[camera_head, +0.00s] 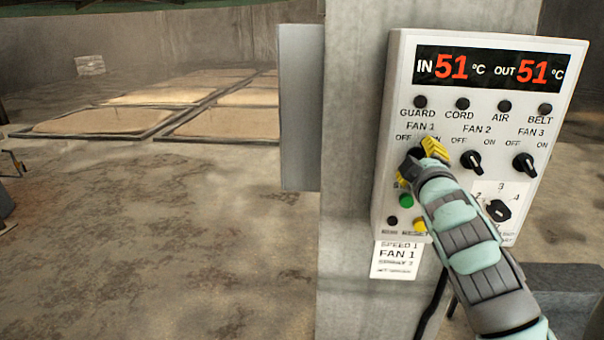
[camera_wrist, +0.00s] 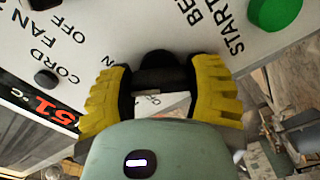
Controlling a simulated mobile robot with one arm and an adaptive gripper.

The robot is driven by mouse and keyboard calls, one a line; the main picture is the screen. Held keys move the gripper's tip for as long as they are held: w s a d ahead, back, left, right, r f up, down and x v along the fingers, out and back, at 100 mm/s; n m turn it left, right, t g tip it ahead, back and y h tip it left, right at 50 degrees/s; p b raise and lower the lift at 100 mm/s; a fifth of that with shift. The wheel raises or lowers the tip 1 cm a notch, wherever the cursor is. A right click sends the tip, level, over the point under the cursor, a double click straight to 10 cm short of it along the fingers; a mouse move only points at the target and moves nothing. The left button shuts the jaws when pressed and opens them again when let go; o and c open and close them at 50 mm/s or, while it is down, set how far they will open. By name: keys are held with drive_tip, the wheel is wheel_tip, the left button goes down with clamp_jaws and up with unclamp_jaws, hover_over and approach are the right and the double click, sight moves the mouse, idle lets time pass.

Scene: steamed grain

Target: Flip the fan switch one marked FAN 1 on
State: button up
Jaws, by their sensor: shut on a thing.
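The white control panel (camera_head: 400,75) hangs on a concrete pillar at the right of the head view. Its FAN 1 label stands above OFF and ON marks, at the upper left of the switch row. My gripper (camera_head: 423,158) is at the FAN 1 switch and covers most of it in the head view. In the wrist view my gripper (camera_wrist: 160,95) has its yellow fingers on either side of the black switch knob (camera_wrist: 156,66), shut on it. The fingers hide which mark the knob points to.
Black FAN 2 (camera_head: 472,161) and FAN 3 (camera_head: 525,163) knobs sit to the right. A green button (camera_head: 406,201), a yellow button (camera_head: 419,225) and a numbered selector (camera_head: 498,210) are below. A paper tag (camera_head: 395,259) hangs under the panel. A grey plate (camera_head: 300,110) stands left.

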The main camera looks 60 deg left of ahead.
sight(425, 107)
drive_tip(key=shift+w+d+f+m+b, duration=0.1)
drive_tip(key=shift+m+b, duration=0.85)
drive_tip(key=shift+m, duration=0.05)
drive_tip(key=o, duration=1.2)
wheel_tip(425, 107, up, 10)
drive_tip(key=shift+r, duration=0.1)
